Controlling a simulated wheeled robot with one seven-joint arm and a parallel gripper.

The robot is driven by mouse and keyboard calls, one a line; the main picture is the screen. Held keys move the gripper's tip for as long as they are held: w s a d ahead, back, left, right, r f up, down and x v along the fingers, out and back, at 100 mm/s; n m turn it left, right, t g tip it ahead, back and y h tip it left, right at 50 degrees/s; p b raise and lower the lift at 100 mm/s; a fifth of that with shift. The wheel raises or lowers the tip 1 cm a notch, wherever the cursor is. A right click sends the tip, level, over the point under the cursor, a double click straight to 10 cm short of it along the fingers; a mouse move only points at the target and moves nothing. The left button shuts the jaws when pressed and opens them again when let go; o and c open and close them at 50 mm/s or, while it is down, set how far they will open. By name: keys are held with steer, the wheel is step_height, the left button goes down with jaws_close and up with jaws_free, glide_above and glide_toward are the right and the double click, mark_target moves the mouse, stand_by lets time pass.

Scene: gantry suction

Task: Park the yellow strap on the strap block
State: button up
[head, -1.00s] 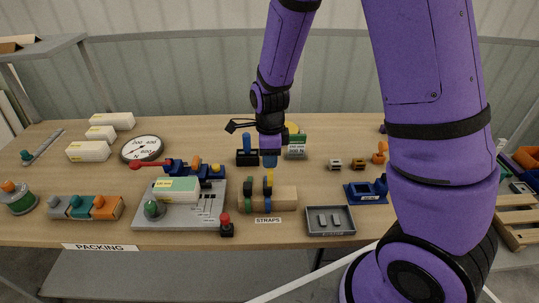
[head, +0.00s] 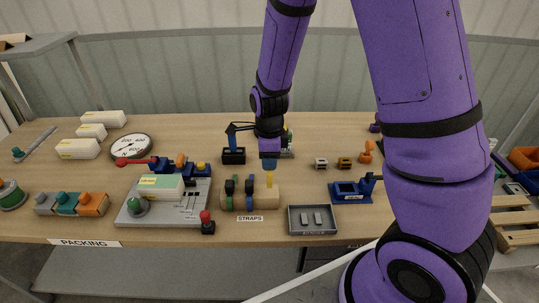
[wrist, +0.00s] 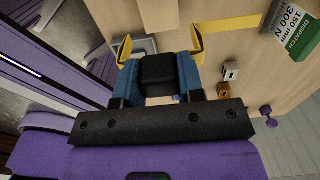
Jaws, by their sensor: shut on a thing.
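My gripper (head: 270,164) is above the right part of the wooden strap block (head: 262,201) in the head view. It is shut on the yellow strap (head: 270,179), which shows just below the fingers, near the block's top. I cannot tell whether the strap touches the block. In the wrist view the blue fingers of my gripper (wrist: 158,72) stand either side of a black piece. Yellow strap parts (wrist: 198,44) flare out beyond both fingertips. Green and dark straps (head: 235,188) sit on the left and middle of the block, leaving its right end bare.
A grey tray (head: 313,230) lies right of the block, with a blue fixture (head: 352,191) behind it. A grey panel (head: 168,212) and a red-knobbed joystick (head: 207,222) stand to the left. A black-and-blue device (head: 234,150) stands behind the block.

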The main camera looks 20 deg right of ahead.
glide_above(269, 191)
steer(key=shift+f, duration=2.25)
steer(key=shift+f, duration=3.05)
steer(key=o, duration=1)
steer(key=shift+r, duration=0.1)
step_height(269, 191, up, 11)
steer(key=shift+f, duration=0.2)
